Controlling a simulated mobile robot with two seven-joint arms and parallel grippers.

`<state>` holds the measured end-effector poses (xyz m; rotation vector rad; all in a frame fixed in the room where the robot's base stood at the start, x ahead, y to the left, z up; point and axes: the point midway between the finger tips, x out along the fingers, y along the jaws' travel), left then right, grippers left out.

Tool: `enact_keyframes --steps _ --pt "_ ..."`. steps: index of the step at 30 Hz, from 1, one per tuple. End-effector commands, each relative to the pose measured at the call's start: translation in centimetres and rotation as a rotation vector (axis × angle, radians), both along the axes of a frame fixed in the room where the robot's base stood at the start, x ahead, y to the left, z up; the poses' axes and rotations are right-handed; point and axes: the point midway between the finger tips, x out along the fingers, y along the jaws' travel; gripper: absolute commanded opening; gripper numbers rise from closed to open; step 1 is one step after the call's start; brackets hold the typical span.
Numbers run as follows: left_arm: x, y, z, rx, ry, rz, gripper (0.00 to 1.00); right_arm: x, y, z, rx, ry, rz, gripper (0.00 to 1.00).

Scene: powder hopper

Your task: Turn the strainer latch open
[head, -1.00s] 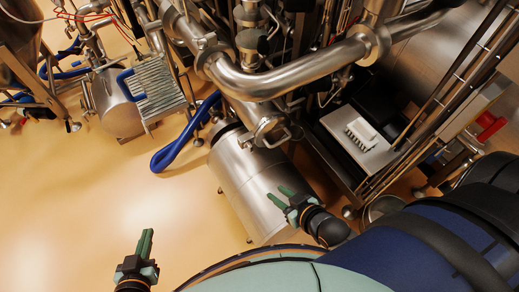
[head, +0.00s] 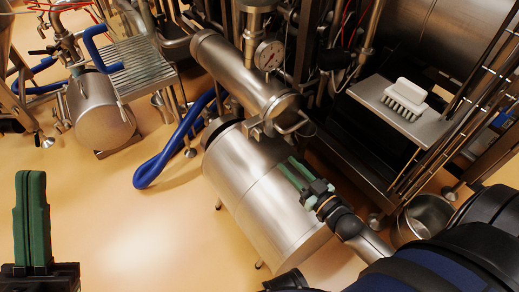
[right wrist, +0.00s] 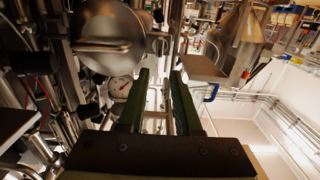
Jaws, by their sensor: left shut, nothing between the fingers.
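The strainer looks to be the steel cylinder (head: 240,78) that slopes down in the middle of the head view. At its lower end cap, a small bracket with a bent handle (head: 294,127), likely the latch, stands out. In the right wrist view a round steel cap (right wrist: 108,25) with a bar across it (right wrist: 102,46) shows at upper left. My right gripper (head: 294,174) is open and empty, below the end cap and apart from it; its fingers also frame a gap in the right wrist view (right wrist: 160,100). My left gripper (head: 32,205) is shut and empty at the far left.
A large steel drum (head: 255,195) stands below the strainer, under my right gripper. A blue hose (head: 160,170) loops to the left. A white brush (head: 405,98) lies on a shelf at right. A pressure gauge (head: 268,55) is above the strainer.

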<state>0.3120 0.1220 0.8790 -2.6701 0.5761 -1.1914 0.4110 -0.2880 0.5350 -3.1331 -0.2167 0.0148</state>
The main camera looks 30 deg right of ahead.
Motion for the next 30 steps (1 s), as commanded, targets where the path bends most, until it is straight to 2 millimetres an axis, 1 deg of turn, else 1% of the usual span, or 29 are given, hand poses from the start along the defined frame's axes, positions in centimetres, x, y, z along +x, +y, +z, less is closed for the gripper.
enact_keyframes --steps 1,4,7,15,21,25,30 --pt "-0.3 0.0 -0.2 -0.001 -0.014 -0.003 0.00 0.2 -0.1 -0.3 -0.001 -0.008 0.001 0.33" --pt "-0.4 -0.1 -0.2 -0.002 -0.021 -0.008 0.00 0.8 -0.1 -0.2 0.000 -0.013 0.002 0.33" --pt "-0.4 -0.1 -0.7 -0.005 -0.016 -0.013 0.00 2.2 0.1 -0.2 -0.001 -0.015 0.002 0.33" --pt "-0.3 -0.3 -2.9 0.006 -0.007 -0.010 0.00 7.4 0.9 -0.3 -0.001 -0.015 0.002 0.33" --pt "-0.2 -0.5 -4.2 0.017 -0.003 -0.005 0.00 10.5 1.3 -0.2 0.000 -0.013 0.002 0.33" --pt "-0.2 -0.6 -4.6 0.023 -0.003 -0.003 0.00 11.8 1.5 -0.3 0.000 -0.010 0.001 0.33" --pt "-0.1 -0.6 -4.8 0.028 -0.002 -0.001 0.00 12.4 1.6 -0.1 -0.001 -0.010 0.001 0.33"
